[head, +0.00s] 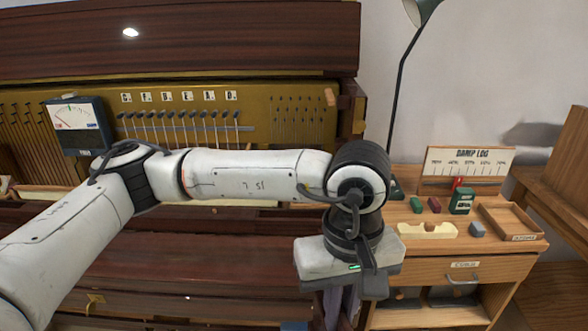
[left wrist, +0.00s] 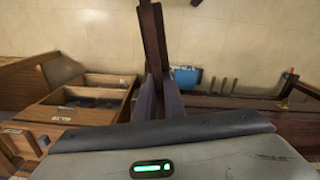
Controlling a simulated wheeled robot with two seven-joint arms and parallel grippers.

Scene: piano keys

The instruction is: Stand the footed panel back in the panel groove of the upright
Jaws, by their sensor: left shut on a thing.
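My left gripper (head: 340,302) hangs jaws down in front of the right end of the upright piano. In the left wrist view its two grey-purple fingers (left wrist: 160,98) are shut on a dark brown wooden piece, seen nearly edge-on (left wrist: 154,40). I take this to be the footed panel; its feet do not show. In the head view the arm and hand hide most of it. The upright (head: 180,45) is dark red-brown wood with its action exposed. I cannot make out the panel groove. My right gripper is in neither view.
At right stands a small cabinet (head: 425,270) with a drawer, a tray (head: 510,222), small blocks and a damp log board (head: 465,165). A lamp (head: 402,85) rises behind it. A meter (head: 78,125) sits at the piano's left. A wooden piece (head: 575,150) stands far right.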

